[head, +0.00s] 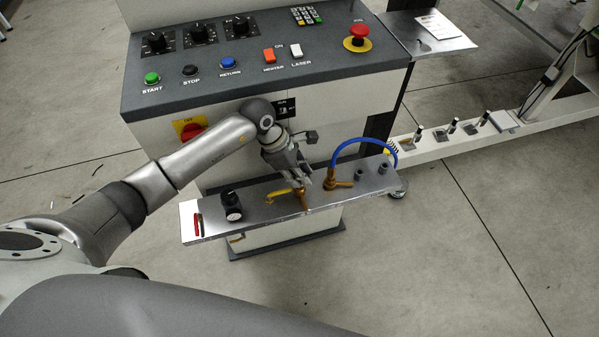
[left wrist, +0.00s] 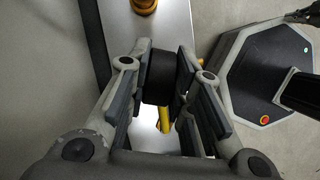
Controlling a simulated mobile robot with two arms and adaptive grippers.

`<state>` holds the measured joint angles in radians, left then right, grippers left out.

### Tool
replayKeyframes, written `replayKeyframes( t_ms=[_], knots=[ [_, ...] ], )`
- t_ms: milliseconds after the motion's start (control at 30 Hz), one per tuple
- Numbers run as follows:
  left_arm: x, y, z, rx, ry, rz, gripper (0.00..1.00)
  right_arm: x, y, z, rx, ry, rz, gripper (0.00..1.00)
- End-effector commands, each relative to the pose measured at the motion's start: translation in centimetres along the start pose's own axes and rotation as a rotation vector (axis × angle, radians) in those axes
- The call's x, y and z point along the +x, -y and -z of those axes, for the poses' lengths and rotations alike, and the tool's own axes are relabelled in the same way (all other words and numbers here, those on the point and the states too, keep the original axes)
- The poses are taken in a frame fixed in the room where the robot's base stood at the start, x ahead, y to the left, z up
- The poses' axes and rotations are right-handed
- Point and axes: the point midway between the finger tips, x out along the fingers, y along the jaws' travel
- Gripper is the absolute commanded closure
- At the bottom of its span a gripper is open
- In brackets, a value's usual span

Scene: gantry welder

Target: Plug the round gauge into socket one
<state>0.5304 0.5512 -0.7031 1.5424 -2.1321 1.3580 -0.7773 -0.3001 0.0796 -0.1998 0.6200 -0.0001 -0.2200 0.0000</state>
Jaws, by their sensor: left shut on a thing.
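My left gripper (head: 302,184) is over the middle of the metal shelf (head: 262,212). In the left wrist view its pads are shut on a dark, blocky part (left wrist: 158,77); I cannot tell whether this is the gauge. A brass stem with a yellow lever (head: 280,195) shows just below the fingers; the lever also shows in the left wrist view (left wrist: 164,117). A black round piece with a pale front (head: 232,207), gauge-like, stands left on the shelf. Two grey sockets (head: 358,171) (head: 382,168) show at the right, with no readable numbers. My right gripper is not in view.
A brass fitting (head: 334,181) with a blue hose (head: 352,142) stands right of my gripper, between it and the grey sockets. Red pens (head: 198,224) lie at the shelf's left end. The control panel (head: 265,62) rises behind the shelf.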

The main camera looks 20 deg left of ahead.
Motion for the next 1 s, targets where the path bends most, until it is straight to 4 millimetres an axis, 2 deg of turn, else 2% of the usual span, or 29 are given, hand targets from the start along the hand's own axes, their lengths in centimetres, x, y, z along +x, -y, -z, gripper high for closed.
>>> replayKeyframes(
  t_ms=[33,200,567,667,1000],
  knots=[
    [0.0,0.0,0.0,0.0,0.001,-0.001,0.76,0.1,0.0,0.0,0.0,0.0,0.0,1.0],
    [0.0,0.0,0.0,0.0,0.0,-0.001,0.55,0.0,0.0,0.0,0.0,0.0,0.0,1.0],
    [-0.2,0.0,-0.1,0.0,0.0,0.0,0.54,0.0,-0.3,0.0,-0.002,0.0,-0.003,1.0],
    [-1.2,-0.1,-0.5,0.003,0.001,-0.003,0.54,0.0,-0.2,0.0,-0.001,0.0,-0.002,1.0],
    [-7.1,-0.2,-2.9,0.002,0.0,-0.005,0.54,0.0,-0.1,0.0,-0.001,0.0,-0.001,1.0]
  ],
)
